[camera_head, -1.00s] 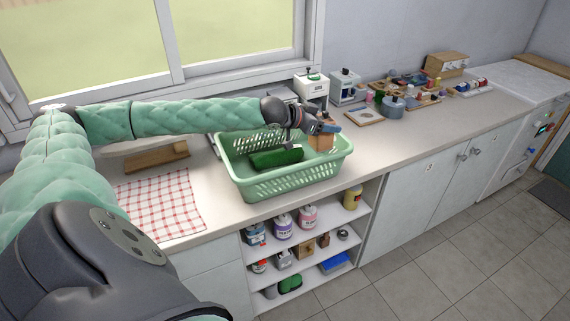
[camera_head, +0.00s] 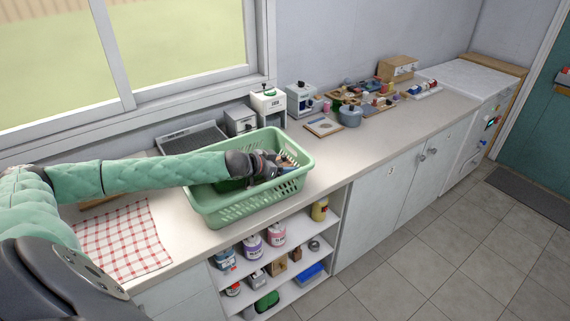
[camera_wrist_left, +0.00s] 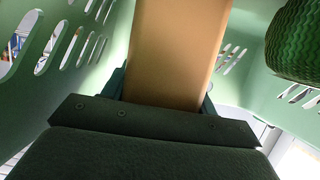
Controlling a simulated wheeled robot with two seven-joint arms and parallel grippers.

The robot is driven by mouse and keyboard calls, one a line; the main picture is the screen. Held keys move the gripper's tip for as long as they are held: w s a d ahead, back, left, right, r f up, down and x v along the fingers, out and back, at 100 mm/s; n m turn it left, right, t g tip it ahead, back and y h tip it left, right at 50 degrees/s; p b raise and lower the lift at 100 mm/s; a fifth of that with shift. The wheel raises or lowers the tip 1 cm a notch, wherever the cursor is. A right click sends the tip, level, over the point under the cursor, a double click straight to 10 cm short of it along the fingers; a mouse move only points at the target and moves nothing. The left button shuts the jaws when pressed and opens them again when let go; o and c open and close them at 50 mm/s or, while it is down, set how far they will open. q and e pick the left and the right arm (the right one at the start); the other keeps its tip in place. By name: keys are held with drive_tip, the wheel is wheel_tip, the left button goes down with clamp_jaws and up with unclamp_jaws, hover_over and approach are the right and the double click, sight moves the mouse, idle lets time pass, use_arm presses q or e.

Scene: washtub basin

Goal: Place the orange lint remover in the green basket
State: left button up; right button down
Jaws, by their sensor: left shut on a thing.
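The green basket (camera_head: 240,208) stands on the counter and its slotted walls (camera_wrist_left: 100,45) surround the left wrist view. My left gripper (camera_head: 280,163) is inside the basket's right part, below rim level. In the left wrist view my left gripper (camera_wrist_left: 160,95) is shut on an orange-tan, block-like thing, the orange lint remover (camera_wrist_left: 175,50). In the head view the lint remover is mostly hidden by the gripper and basket. I cannot tell whether it touches the basket floor. My right gripper is not in view.
A dark green ribbed thing (camera_wrist_left: 295,42) is also in the basket, beside the lint remover. A red-checked cloth (camera_head: 122,240) lies left of the basket. Small white appliances (camera_head: 267,105) stand behind it. Several small items and a pot (camera_head: 350,116) are farther right.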

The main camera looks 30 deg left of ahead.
use_arm(q)
drive_tip(key=shift+w+a+f, duration=0.1)
drive_tip(key=shift+f, duration=0.35)
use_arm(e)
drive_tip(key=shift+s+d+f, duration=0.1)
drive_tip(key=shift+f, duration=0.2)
use_arm(q)
drive_tip(key=shift+f, duration=0.1)
drive_tip(key=o, duration=1.3)
drive_tip(key=shift+c, duration=0.2)
